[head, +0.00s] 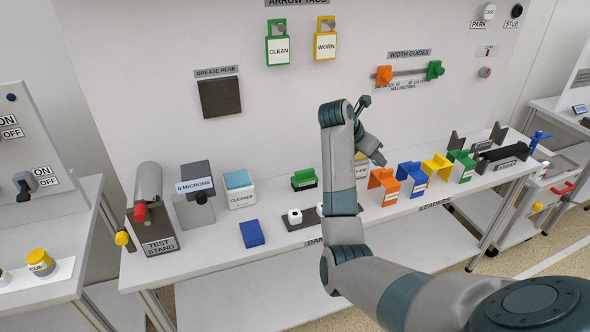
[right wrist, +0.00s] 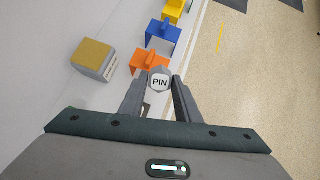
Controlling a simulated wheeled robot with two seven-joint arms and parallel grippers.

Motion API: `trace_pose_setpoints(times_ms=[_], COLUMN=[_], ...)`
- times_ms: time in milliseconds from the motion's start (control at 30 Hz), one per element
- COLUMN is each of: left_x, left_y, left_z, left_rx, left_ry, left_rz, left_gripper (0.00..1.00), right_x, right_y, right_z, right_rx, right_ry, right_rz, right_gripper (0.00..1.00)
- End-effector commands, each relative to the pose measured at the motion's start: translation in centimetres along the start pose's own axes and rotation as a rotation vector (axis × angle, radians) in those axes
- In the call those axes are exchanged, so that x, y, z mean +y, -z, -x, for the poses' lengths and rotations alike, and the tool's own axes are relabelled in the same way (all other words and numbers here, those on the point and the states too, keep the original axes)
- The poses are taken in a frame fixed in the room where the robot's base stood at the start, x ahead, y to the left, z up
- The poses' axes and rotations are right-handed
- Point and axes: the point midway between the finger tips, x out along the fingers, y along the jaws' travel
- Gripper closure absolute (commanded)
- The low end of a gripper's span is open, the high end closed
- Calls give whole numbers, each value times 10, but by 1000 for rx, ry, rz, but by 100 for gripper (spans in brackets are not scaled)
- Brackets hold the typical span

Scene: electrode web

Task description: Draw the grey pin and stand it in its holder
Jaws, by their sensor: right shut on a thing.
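The grey pin (right wrist: 161,72), with a white face marked PIN, sits between the fingers of my right gripper (right wrist: 159,92) in the right wrist view. The gripper is shut on it, above the orange block (right wrist: 149,61). In the head view my right gripper (head: 371,146) is over the bench near the orange and blue blocks; the pin is not clearly seen there. My left gripper is not in view.
Orange, blue (head: 412,178), yellow (head: 437,167) and green (head: 461,165) blocks stand in a row along the bench. A cleaner box (head: 240,196), green-topped block (head: 304,180) and blue pad (head: 251,233) are to the left. The test stand (head: 160,247) is at the far left.

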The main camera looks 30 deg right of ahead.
Motion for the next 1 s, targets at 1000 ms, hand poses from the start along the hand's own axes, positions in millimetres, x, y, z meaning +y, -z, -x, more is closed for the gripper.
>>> trace_pose_setpoints(times_ms=[1000], left_x=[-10], left_y=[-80], left_z=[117], left_rx=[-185], left_ry=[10], left_rz=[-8], left_gripper=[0], right_x=[90], right_y=[181], right_z=[90], right_rx=[699], right_ry=[295], right_rz=[-731], right_gripper=[97])
